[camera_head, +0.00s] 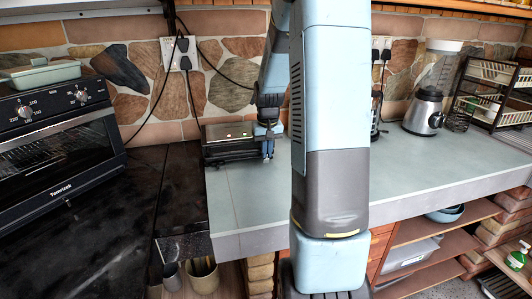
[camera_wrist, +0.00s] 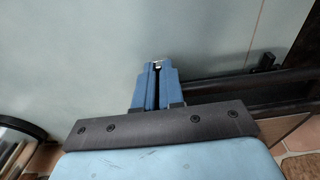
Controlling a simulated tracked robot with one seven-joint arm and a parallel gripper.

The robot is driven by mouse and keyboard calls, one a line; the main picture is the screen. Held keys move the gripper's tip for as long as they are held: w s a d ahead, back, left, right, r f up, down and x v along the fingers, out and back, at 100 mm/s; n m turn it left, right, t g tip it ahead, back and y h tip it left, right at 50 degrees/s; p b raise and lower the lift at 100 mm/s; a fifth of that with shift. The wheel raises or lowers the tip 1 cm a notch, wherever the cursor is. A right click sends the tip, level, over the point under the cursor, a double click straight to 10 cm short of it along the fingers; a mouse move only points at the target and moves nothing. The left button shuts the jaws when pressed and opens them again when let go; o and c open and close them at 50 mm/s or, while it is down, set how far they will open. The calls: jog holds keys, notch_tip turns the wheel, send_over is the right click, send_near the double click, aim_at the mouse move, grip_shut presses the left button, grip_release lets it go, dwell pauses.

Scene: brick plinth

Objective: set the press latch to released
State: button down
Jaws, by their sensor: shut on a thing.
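The press (camera_head: 229,140) is a dark, low appliance with a flat top and small red and green spots, standing on the grey counter near the stone wall. My gripper (camera_head: 267,150) points down at its right end. In the wrist view the two blue fingers of my gripper (camera_wrist: 157,68) are close together, shut on a small pale, shiny piece (camera_wrist: 157,65) at their tips. It looks like the press latch, but most of it is hidden between the fingers. Dark bars (camera_wrist: 250,88) lie just right of the fingers. I cannot tell the latch's setting.
A black toaster oven (camera_head: 60,145) with a green dish (camera_head: 40,75) on top stands at the left. A blender (camera_head: 427,105) and a dish rack (camera_head: 490,95) stand at the right. Cables hang from the wall socket (camera_head: 180,52) behind the press. The counter's middle (camera_head: 400,165) is clear.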

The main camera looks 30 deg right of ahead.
dwell(0.3)
jog(key=c, duration=1.2)
grip_release()
jog(key=shift+c, duration=0.2)
jog(key=shift+r, duration=0.15)
notch_tip(320, 180, up, 13)
jog(key=s, duration=0.1)
jog(key=shift+s+a+r, duration=0.2)
jog(key=shift+a, duration=0.05)
